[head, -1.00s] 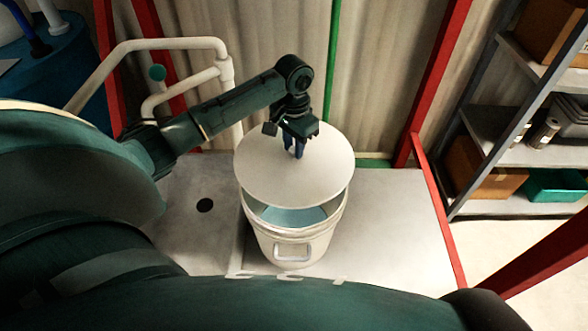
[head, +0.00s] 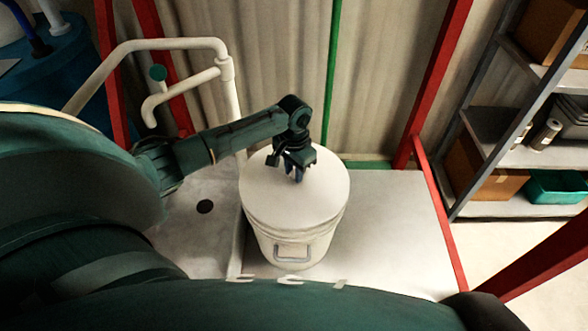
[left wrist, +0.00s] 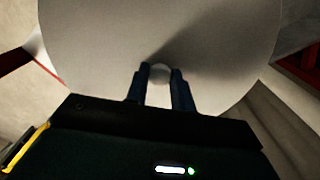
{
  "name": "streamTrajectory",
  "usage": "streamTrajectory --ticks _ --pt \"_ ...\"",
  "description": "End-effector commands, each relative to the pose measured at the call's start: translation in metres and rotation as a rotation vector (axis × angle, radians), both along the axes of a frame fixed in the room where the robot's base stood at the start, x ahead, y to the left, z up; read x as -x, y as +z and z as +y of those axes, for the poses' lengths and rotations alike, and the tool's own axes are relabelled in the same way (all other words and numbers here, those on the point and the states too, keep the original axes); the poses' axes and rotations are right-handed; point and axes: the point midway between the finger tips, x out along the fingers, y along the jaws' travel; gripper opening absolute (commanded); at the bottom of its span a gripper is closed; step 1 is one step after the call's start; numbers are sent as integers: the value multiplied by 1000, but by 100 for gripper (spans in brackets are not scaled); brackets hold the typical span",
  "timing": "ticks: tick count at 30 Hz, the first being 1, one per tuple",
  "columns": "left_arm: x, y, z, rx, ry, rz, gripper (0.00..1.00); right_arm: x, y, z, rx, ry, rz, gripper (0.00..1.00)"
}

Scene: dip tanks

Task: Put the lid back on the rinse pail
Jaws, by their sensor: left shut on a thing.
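The round white lid (head: 290,205) lies over the mouth of the white rinse pail (head: 285,252) and covers its opening, so no water shows. From this angle I cannot tell whether it is pressed fully down. My left gripper (head: 297,177) is above the lid, behind its middle, with its blue fingers pointing down. In the left wrist view, the fingers (left wrist: 160,82) are shut on a small round pale knob (left wrist: 160,72) on the lid (left wrist: 100,40). My right gripper is not in view.
White pipes (head: 228,95) rise close behind the pail's left side. Red posts (head: 433,80) and a grey shelf (head: 500,207) with boxes stand at the right.

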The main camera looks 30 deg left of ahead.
Motion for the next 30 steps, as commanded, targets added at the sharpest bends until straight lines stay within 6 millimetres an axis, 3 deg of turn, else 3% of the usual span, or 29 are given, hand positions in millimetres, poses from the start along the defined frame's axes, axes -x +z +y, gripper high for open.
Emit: streamTrajectory --ticks 6,7,14,23,30 --pt "0 -6 0 1 1 -1 0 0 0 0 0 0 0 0" --pt "0 -7 0 1 1 1 27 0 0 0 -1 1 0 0" --pt "0 -7 0 1 1 1 45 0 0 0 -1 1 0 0" --pt "0 -3 0 0 0 0 46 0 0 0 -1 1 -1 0" --pt "0 35 0 1 -1 -3 46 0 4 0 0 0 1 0"
